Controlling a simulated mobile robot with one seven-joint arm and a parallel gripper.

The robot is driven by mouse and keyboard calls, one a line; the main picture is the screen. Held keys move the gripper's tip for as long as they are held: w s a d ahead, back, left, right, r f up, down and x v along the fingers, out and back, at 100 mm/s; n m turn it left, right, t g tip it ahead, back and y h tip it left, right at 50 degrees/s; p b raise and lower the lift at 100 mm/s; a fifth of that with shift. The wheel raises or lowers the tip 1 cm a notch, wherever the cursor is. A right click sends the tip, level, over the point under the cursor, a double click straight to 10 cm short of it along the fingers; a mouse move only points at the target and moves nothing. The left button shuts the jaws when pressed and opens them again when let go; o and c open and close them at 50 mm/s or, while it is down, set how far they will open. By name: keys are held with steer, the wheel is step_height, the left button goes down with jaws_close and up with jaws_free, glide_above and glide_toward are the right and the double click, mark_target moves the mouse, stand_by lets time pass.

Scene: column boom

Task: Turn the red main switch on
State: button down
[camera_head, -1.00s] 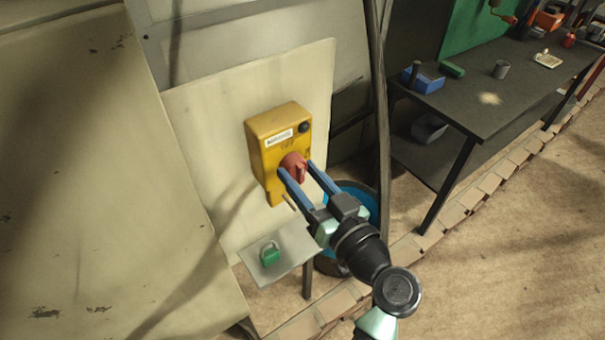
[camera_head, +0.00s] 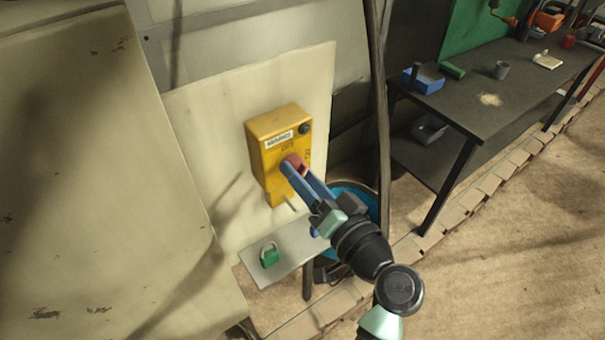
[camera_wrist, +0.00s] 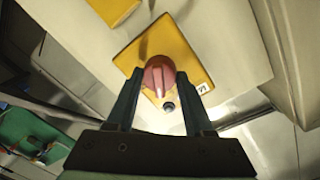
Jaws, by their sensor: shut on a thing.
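The red main switch (camera_head: 296,161) is a round knob on the front of a yellow box (camera_head: 263,150) fixed to a pale panel. My gripper (camera_head: 296,168) reaches it from the lower right, its blue fingers shut on the knob and partly covering it in the head view. In the wrist view the red knob (camera_wrist: 158,74) sits between the tips of my gripper (camera_wrist: 158,82), with its raised grip bar running along the fingers. The yellow box (camera_wrist: 176,47) lies behind it. A white label and a dark round button are on the box above the knob.
A small shelf (camera_head: 285,262) below the box carries a green padlock (camera_head: 269,255). A blue-topped drum (camera_head: 352,199) stands behind my gripper. A dark workbench (camera_head: 470,105) with several items is at the right. A large pale panel (camera_head: 90,180) fills the left.

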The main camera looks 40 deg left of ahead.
steer(key=m+p, duration=0.1)
steer(key=m, duration=0.2)
steer(key=m+p, duration=0.1)
steer(key=m, duration=0.2)
steer(key=shift+w+d+r+p, duration=0.1)
steer(key=shift+r+p, duration=0.1)
steer(key=shift+p, duration=0.2)
steer(key=m+p, duration=0.2)
steer(key=m, duration=0.3)
steer(key=shift+f+g+p, duration=0.1)
steer(key=shift+g+p, duration=0.2)
steer(key=shift+c, duration=1.4)
jaws_free()
steer(key=shift+f, duration=0.1)
